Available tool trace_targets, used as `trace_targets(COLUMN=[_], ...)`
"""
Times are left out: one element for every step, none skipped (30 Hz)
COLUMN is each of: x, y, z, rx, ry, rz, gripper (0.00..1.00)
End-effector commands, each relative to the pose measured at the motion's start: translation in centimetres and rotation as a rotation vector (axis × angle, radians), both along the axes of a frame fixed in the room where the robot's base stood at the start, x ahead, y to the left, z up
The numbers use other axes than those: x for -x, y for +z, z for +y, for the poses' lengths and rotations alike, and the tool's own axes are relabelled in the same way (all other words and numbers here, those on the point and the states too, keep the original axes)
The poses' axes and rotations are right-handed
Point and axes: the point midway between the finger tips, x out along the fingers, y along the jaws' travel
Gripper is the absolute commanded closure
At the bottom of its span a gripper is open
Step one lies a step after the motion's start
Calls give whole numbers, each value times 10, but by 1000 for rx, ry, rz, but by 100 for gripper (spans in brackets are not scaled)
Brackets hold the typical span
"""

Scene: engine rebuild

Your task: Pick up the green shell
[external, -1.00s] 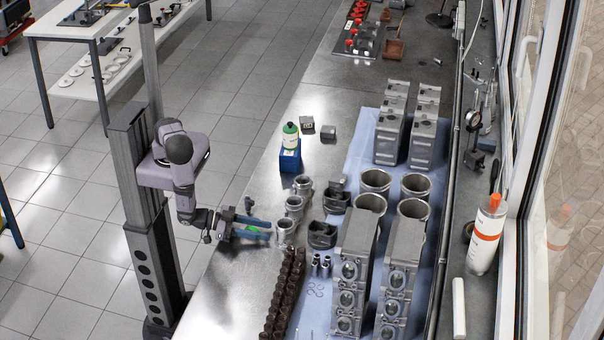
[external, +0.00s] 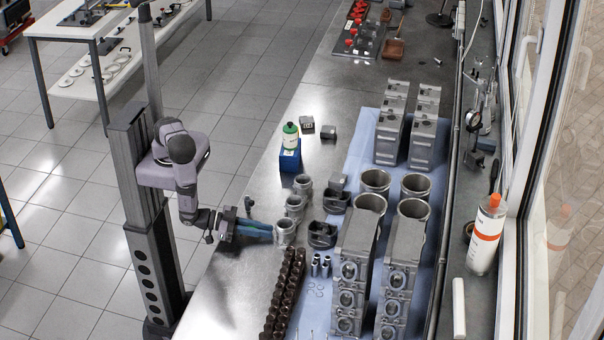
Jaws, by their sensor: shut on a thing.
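My gripper (external: 266,230) is over the left edge of the steel bench, level with the column of grey metal cylinders. Its blue fingers are close together and pointing right. They are shut on the green shell, which the fingers hide in this view. The fingertips end beside the lowest grey cylinder (external: 285,231); I cannot tell whether they touch it.
Grey cylinders (external: 295,205) stand just right of the gripper. A dark camshaft-like row (external: 283,295) lies below. A green-and-white bottle in a blue holder (external: 290,157) stands above. Engine blocks (external: 355,265) stand on a blue mat (external: 366,130) to the right.

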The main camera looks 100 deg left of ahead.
Motion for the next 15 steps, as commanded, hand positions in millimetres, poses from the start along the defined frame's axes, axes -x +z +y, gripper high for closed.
trace_targets(x=[0,0,0,0,0,0,0,0,0,0,0,0,0,0,0], y=[2,3,4,5,7,9,11,13,16,18,21,25,28,31,35], z=[0,0,0,0,0,0,0,-1,0,0,0,0,0,0,0], rx=[1,1,1,1,0,1,1,2,2,3,3,2,3,3,3], ry=[0,0,0,0,0,0,0,0,0,1,1,1,0,0,1], rz=[-1,-1,-1,-1,-1,-1,-1,-1,-1,-2,-2,-3,-3,-3,-4], gripper=[100,100,100,100,100,100,100,100,100,100,100,100,100,100,100])
